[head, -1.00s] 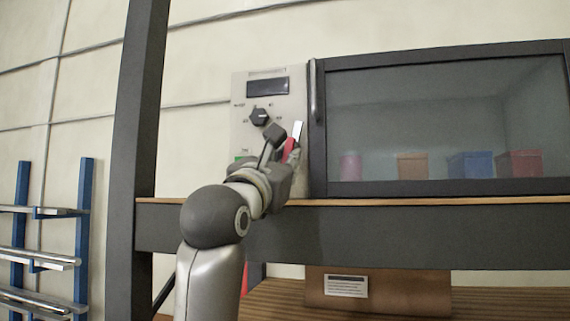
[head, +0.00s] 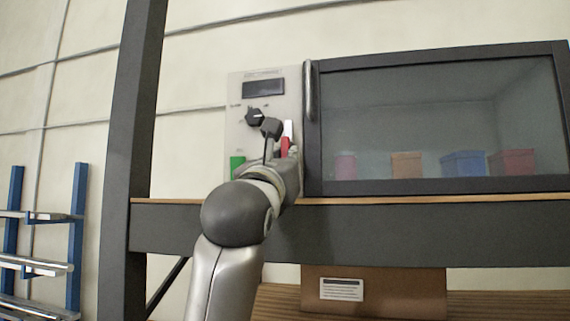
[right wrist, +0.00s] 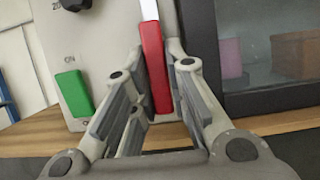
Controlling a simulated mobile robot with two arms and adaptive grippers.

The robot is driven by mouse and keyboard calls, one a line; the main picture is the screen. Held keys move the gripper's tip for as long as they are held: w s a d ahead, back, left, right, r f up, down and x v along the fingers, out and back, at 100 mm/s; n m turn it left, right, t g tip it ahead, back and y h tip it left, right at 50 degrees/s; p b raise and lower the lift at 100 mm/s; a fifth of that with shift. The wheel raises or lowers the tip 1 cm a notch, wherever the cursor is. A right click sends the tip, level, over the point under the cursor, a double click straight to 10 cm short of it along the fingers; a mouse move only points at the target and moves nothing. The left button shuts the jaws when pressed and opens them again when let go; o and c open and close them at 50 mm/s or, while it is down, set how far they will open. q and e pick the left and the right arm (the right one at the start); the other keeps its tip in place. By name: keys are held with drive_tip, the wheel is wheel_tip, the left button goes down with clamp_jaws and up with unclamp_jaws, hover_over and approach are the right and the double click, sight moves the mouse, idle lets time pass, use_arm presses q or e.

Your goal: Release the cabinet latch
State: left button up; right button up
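The latch is a red bar with a white upper part (head: 285,146), set on the light control panel (head: 238,106) just left of the cabinet (head: 440,190). It stands nearly upright. In the right wrist view the red bar (right wrist: 154,68) stands between the two fingers of my right gripper (right wrist: 152,75). The fingers are apart, with a gap visible on the left; the right finger is close to the bar, and I cannot tell whether it touches. In the head view my right gripper (head: 281,140) partly covers the latch. My left gripper is not in view.
The panel also has a display (head: 263,88), a dark knob (head: 254,117) and a green switch (head: 237,165). The glass door's vertical handle (head: 309,92) is close to the latch's right. A wooden shelf edge (head: 400,199) runs below. A dark post (head: 143,100) stands left.

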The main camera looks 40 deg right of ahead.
drive_tip(key=o, duration=0.4)
drive_tip(key=shift+c, duration=0.2)
drive_tip(key=shift+m, duration=0.4)
